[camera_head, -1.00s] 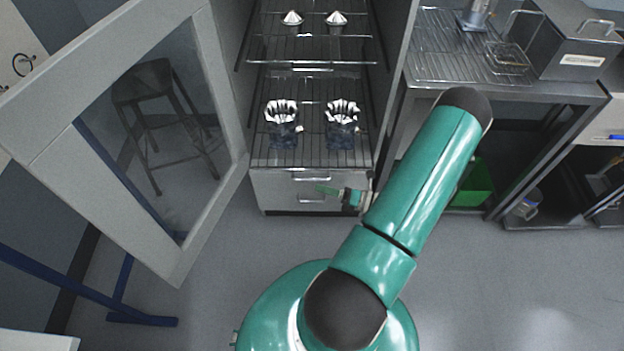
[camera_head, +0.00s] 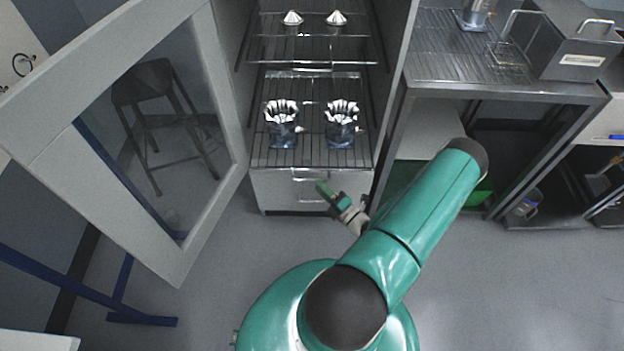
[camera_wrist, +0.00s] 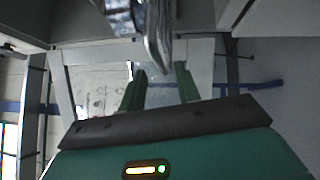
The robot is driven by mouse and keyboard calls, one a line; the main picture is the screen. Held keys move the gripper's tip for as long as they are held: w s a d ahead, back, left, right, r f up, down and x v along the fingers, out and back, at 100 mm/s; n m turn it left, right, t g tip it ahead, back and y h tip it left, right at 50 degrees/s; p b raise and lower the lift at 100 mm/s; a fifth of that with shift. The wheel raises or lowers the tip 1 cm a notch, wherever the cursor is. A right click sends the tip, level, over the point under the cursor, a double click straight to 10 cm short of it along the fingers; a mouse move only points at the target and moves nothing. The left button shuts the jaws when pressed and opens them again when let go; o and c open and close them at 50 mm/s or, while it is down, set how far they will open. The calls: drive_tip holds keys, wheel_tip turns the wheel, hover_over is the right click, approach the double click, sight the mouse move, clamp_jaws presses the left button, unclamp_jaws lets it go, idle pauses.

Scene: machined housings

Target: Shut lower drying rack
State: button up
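The lower drying rack (camera_head: 312,159) is a wire shelf standing out of the cabinet, low in the head view. In the wrist view my gripper's two green fingers (camera_wrist: 160,88) are apart with nothing held. A shiny curved metal bar (camera_wrist: 152,55) hangs just beyond them; contact cannot be told.
The upper rack (camera_head: 312,42) holds two small pointed pieces. The glazed cabinet door (camera_head: 212,110) stands open at the left. A steel bench (camera_head: 435,75) with a lidded box (camera_head: 570,45) stands at the right. The grey floor (camera_head: 500,290) in front is clear.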

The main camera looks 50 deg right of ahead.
sight(312, 179)
drive_tip(key=w, duration=0.5)
drive_tip(key=shift+d+r, duration=0.1)
drive_tip(key=shift+r, duration=0.25)
drive_tip(key=shift+c, duration=0.4)
clamp_jaws()
